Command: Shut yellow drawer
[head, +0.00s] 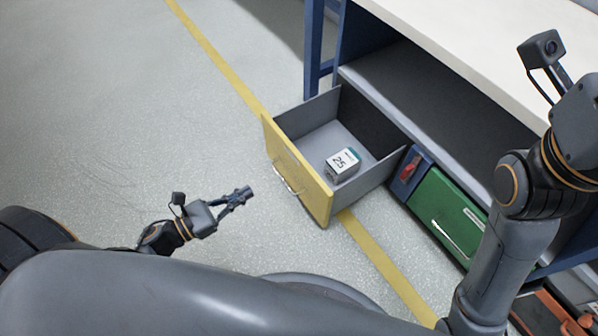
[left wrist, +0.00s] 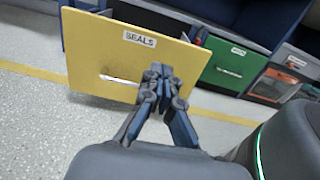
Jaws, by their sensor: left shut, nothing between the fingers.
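The yellow drawer (head: 296,172) is pulled out from under the workbench, its grey tray open to view. Its silver handle (head: 287,180) is on the yellow front. Inside it lies a small box (head: 342,163) marked 25.
A closed green drawer (head: 446,214) sits right of the yellow one, with a blue panel bearing a red switch (head: 409,168) between them. The white benchtop (head: 480,35) is above. A yellow floor line (head: 222,62) passes beneath the drawer. The floor at left is clear.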

